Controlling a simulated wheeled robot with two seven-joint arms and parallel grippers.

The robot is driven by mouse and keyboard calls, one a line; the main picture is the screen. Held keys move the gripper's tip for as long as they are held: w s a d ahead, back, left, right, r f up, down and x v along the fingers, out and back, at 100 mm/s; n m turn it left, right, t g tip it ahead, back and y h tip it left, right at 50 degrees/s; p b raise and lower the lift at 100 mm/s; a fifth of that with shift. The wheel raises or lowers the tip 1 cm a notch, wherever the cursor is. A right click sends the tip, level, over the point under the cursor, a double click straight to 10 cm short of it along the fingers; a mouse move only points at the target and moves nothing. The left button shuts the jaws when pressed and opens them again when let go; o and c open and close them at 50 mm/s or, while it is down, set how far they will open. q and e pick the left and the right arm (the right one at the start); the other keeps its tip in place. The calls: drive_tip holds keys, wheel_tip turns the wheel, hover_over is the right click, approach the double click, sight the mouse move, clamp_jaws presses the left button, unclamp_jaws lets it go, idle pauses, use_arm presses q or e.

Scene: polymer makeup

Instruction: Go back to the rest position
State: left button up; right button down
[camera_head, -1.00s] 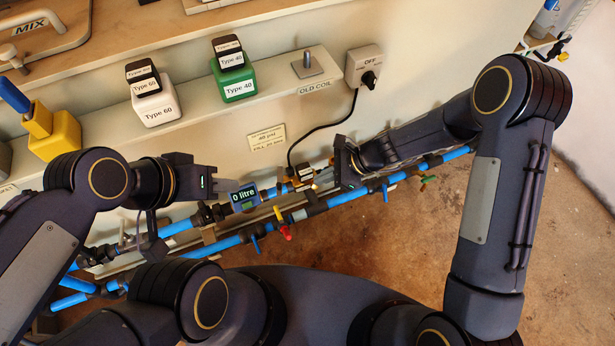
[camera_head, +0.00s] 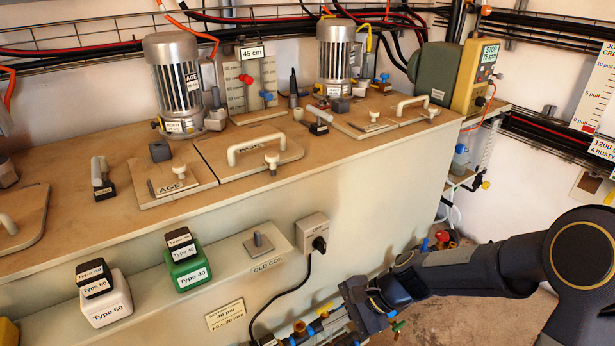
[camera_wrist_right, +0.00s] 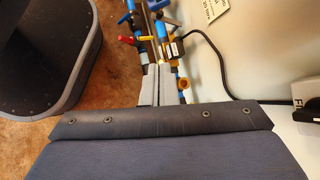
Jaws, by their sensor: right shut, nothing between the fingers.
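My right arm comes in from the right in the head view, with its dark gripper (camera_head: 345,306) low in front of the bench, beside the blue pipes (camera_head: 318,327). In the right wrist view the two grey fingers (camera_wrist_right: 156,84) are together with nothing between them. They point toward the pipe assembly with a red handle (camera_wrist_right: 125,40) and yellow fittings. I cannot tell the exact gap between fingertips and pipes. My left arm and gripper are outside both views.
The bench (camera_head: 330,190) carries two motors (camera_head: 178,80) and lidded hatches. Open floor (camera_head: 450,322) lies below my right arm.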

drive_tip(key=s+d+r+n+t+h, duration=0.25)
drive_tip(key=s+d+r+n, duration=0.35)
drive_tip(key=s, duration=0.3)
drive_tip(key=s+d+r+n+t+h, duration=0.25)
drive_tip(key=s+d+r+n, duration=0.2)
drive_tip(key=s+d, duration=0.4)
wheel_tip(320, 180, up, 28)
drive_tip(key=p, duration=2.7)
drive_tip(key=shift+s+d, duration=0.2)
drive_tip(key=shift+d, duration=0.05)
drive_tip(key=shift+f, duration=0.1)
